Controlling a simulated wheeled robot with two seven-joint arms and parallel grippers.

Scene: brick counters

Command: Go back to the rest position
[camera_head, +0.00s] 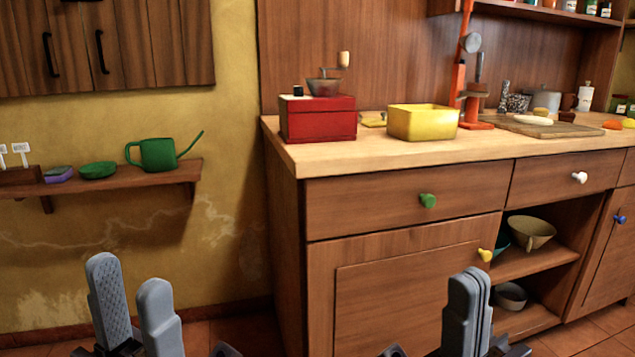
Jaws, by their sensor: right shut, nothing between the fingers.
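My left gripper (133,295) is at the lower left of the head view, its two grey fingers apart with nothing between them. My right gripper (467,308) is at the lower centre-right, its fingers together and empty. Both point upward in the picture, in front of the wall and the counter. Neither gripper appears to touch anything. The arms behind them are mostly out of view below.
A wooden counter (400,158) with drawers stands ahead. On it are a red grinder box (318,120), a yellow bin (422,123), an orange press (462,75) and a cutting board (545,127). A wall shelf (120,180) at left holds a green watering can (158,154).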

